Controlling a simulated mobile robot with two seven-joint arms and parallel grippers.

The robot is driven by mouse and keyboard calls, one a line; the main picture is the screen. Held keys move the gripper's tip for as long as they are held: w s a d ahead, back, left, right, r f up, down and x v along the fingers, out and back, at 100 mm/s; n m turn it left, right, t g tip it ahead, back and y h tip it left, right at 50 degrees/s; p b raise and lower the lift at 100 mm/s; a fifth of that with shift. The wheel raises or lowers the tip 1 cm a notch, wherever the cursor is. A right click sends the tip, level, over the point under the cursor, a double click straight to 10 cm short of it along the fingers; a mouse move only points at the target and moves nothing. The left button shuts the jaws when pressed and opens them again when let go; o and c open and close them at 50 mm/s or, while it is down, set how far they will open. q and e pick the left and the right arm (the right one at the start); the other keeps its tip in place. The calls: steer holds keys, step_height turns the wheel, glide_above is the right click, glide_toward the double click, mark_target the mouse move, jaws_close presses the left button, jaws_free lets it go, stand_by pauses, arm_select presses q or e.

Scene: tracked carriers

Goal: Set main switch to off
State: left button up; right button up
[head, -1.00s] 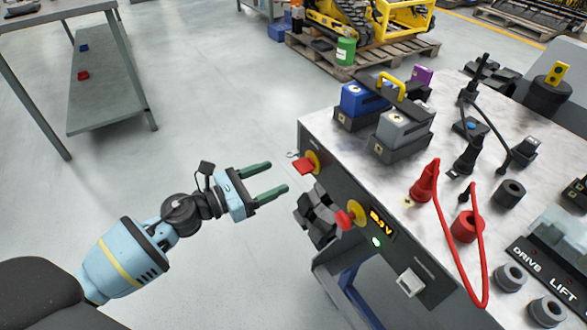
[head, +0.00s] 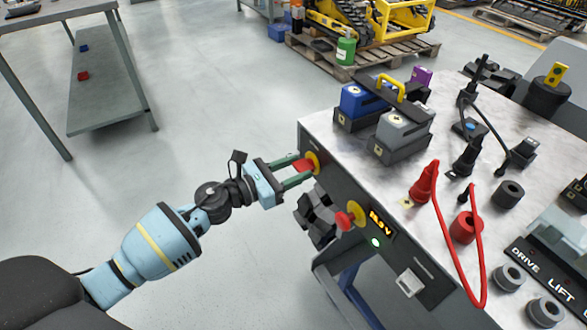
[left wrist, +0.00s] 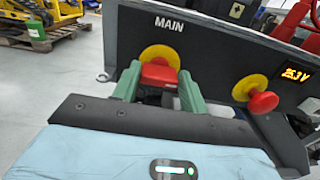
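The main switch is a red handle (head: 303,165) on a yellow round plate, on the side panel of the workbench-like carrier. In the left wrist view the red handle (left wrist: 158,74) sits below the word MAIN, its bar lying roughly level. My left gripper (head: 300,171) has its green fingers at the handle, one on each side. In the left wrist view the fingers (left wrist: 160,82) straddle the handle with narrow gaps; contact cannot be made out. The part of the handle between the fingers is partly hidden. My right gripper is not in view.
A red mushroom button (head: 345,219) on a yellow plate is to the right of the switch, beside a lit voltage display (head: 381,222) and a green light. Blue and grey battery-like blocks (head: 401,132) stand on the top.

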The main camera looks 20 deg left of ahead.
arm_select(q)
steer(key=c, duration=0.5)
steer(key=shift+o, duration=0.2)
steer(key=shift+n, duration=0.3)
steer(key=n+p, duration=0.1)
steer(key=n, duration=0.1)
steer(key=shift+n, duration=0.3)
steer(key=n+p, duration=0.2)
steer(key=n, duration=0.2)
steer(key=shift+w+a+n, duration=0.1)
steer(key=shift+a+n, duration=0.05)
steer(key=shift+n, duration=0.15)
steer(key=n+p, duration=0.1)
steer(key=n, duration=0.2)
steer(key=shift+n+p, duration=0.3)
steer(key=shift+p, duration=0.05)
steer(key=n+p, duration=0.1)
steer(key=n, duration=0.1)
steer(key=shift+n, duration=0.3)
steer(key=shift+f+n+p, duration=0.2)
steer(key=shift+n+p, duration=0.5)
steer(key=shift+n, duration=1.2)
